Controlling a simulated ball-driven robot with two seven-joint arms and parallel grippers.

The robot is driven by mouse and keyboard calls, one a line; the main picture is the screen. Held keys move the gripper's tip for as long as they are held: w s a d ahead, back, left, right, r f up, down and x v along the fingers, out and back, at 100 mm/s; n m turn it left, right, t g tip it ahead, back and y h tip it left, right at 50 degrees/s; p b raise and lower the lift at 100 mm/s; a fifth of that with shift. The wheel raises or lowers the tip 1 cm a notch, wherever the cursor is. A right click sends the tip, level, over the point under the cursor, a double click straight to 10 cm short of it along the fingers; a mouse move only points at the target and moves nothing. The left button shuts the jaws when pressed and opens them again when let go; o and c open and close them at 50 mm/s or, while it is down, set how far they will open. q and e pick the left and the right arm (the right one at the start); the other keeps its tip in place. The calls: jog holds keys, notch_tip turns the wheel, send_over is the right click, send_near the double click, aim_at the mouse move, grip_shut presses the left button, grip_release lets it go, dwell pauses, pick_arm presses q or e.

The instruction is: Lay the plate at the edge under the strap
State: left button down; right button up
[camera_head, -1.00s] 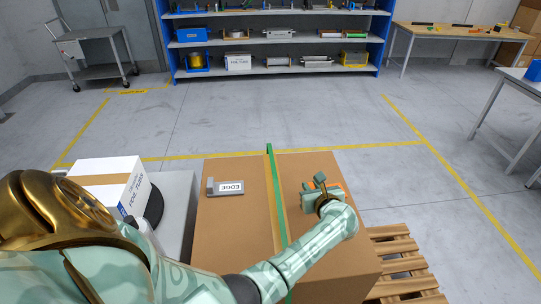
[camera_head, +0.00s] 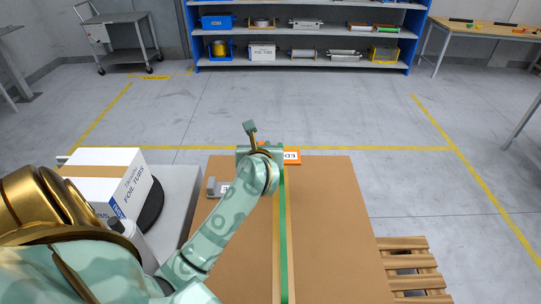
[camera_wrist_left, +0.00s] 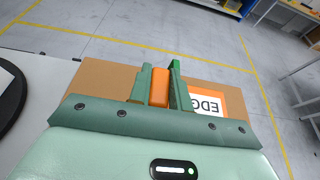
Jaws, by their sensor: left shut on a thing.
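My left gripper (camera_head: 258,152) is shut on an orange plate (camera_head: 292,155) at the far edge of the cardboard box (camera_head: 335,220). The plate has a white label, partly showing EDGE; the label also shows right of the fingers in the left wrist view, where the orange part (camera_wrist_left: 160,88) is between the fingers. A green strap (camera_head: 284,230) runs along the box top over the tan tape. The plate is by the strap's far end; I cannot tell whether it is under it. A grey plate (camera_head: 211,187) lies left of the strap, partly hidden by my arm. My right gripper is out of view.
A white foil tubs carton (camera_head: 100,185) and a dark round thing (camera_head: 152,205) stand on a grey surface left of the box. A wooden pallet (camera_head: 405,262) shows at the right. The box top right of the strap is clear.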

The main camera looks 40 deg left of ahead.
pick_arm(q)
jog(key=w+a+f+b, duration=0.1)
jog(key=w+a+f, duration=0.1)
jog(key=w+f, duration=0.1)
jog(key=w+a+f+b, duration=0.1)
jog(key=w+a+f, duration=0.1)
jog(key=w, duration=0.1)
jog(key=w+a+f+b, duration=0.2)
jog(key=w+a+f, duration=0.1)
jog(key=shift+w+f, duration=0.3)
jog(key=shift+f, duration=0.05)
jog(key=shift+w+f, duration=0.1)
jog(key=shift+f, duration=0.1)
jog(key=shift+w+a+f+b, duration=0.1)
jog(key=shift+f+b, duration=0.55)
jog(key=shift+f, duration=1)
